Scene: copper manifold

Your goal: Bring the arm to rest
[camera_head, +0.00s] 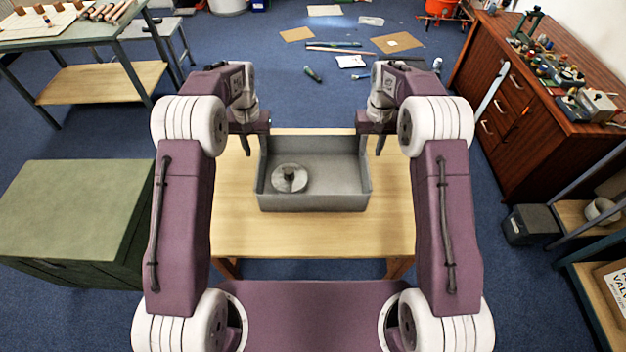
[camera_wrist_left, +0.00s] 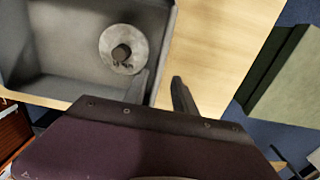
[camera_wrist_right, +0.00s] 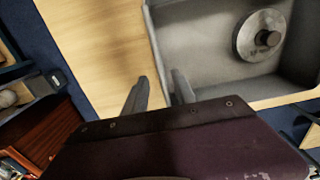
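My left gripper (camera_head: 255,146) hangs over the left edge of a grey open-topped bin; its two fingers show apart and empty in the left wrist view (camera_wrist_left: 160,88). My right gripper (camera_head: 371,146) hangs over the bin's right edge; its fingers also stand apart and empty in the right wrist view (camera_wrist_right: 160,88). The grey bin (camera_head: 330,200) sits on a light wooden table (camera_head: 310,238). A round grey metal disc with a central knob (camera_head: 289,178) lies inside the bin, left of centre, clear of both grippers.
A green-topped cabinet (camera_head: 75,200) stands at the left. A red-brown wooden bench with tools (camera_head: 530,110) stands at the right. Tools and boards (camera_head: 396,42) lie on the blue floor beyond the table. The table's front part is bare.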

